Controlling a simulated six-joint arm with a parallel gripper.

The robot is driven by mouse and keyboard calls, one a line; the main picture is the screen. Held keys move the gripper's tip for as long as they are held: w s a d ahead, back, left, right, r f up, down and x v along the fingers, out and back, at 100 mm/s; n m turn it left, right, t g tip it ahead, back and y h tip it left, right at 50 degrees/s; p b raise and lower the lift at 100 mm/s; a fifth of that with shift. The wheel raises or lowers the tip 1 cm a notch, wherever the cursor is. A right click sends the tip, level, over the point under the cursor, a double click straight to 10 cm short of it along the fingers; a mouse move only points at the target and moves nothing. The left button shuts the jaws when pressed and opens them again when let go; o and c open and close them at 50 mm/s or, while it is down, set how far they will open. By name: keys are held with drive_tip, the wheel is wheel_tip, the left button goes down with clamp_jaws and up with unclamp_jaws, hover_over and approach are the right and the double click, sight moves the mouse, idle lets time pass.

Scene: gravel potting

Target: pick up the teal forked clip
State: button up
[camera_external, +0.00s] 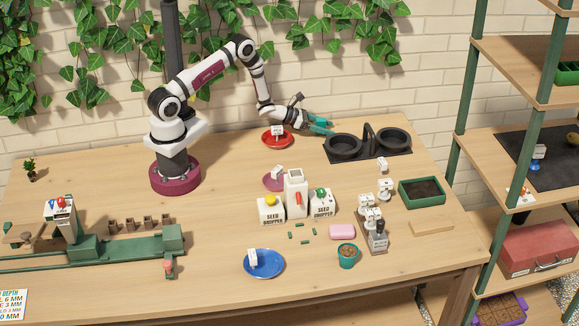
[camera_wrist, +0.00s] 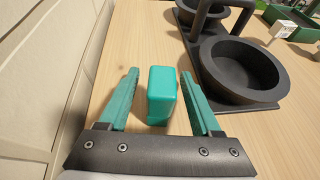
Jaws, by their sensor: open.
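A teal upright block-like piece (camera_wrist: 162,95), which looks like the clip, stands on the wooden table in the wrist view. Its fork cannot be made out from this angle. My gripper (camera_wrist: 159,74) has teal fingers, spread open on either side of the piece, with a visible gap on each side. In the external view my gripper (camera_external: 329,127) is low at the back of the table, right of the red saucer (camera_external: 277,139). There the clip cannot be told apart from the teal fingers.
A black stand with two round bowls (camera_wrist: 240,70) is close on the right of my gripper. A pale wall (camera_wrist: 35,75) runs close along the left in the wrist view. White dispensers (camera_external: 296,190) and a green soil tray (camera_external: 421,191) stand farther forward.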

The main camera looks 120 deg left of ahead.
drive_tip(key=shift+w+a+f, duration=0.2)
drive_tip(key=shift+w+a, duration=0.1)
drive_tip(key=shift+w, duration=0.1)
clamp_jaws()
drive_tip(key=shift+r, duration=0.1)
